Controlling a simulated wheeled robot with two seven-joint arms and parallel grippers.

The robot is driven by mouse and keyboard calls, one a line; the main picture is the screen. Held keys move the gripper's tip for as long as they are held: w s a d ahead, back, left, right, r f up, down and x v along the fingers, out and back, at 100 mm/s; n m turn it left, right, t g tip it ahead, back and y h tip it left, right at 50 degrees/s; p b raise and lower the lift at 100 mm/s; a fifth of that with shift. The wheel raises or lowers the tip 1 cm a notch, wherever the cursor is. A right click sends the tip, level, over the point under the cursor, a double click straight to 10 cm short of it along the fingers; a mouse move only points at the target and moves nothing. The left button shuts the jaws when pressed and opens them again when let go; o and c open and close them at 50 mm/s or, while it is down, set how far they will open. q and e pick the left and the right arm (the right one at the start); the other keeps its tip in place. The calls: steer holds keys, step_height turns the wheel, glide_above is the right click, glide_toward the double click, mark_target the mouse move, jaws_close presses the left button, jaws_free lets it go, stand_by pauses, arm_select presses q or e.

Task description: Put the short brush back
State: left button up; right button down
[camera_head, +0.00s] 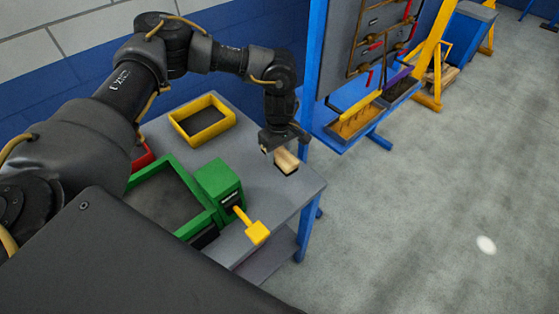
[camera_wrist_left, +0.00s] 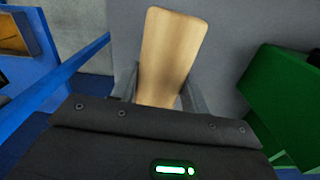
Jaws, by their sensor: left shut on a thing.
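The short brush, of which a pale wooden part shows, is at the right end of the grey table (camera_head: 263,178). In the head view the brush (camera_head: 287,161) is below my left gripper (camera_head: 284,147). In the left wrist view the wooden part (camera_wrist_left: 170,52) stands up between the two fingers of my left gripper (camera_wrist_left: 162,92). The gripper is shut on it. A dark patch lies under the wood in the head view; I cannot tell whether it is bristles or shadow, nor whether the brush touches the table. My right gripper is not in view.
On the table are a yellow open bin (camera_head: 221,136), a green tray (camera_head: 202,222) and a green box (camera_head: 217,181) with a yellow lever (camera_head: 257,233). A blue-framed tool panel (camera_head: 343,50) stands right of the table, with trays (camera_head: 355,122) below. The floor at right is clear.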

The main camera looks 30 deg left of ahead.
mark_target(279, 160)
arm_select(q)
step_height(279, 160, down, 4)
steer(key=shift+r+p, duration=0.1)
steer(key=shift+p, duration=0.45)
steer(key=shift+f, duration=0.4)
steer(key=shift+f, duration=0.1)
steer(key=o, duration=1)
steer(key=shift+c, duration=0.2)
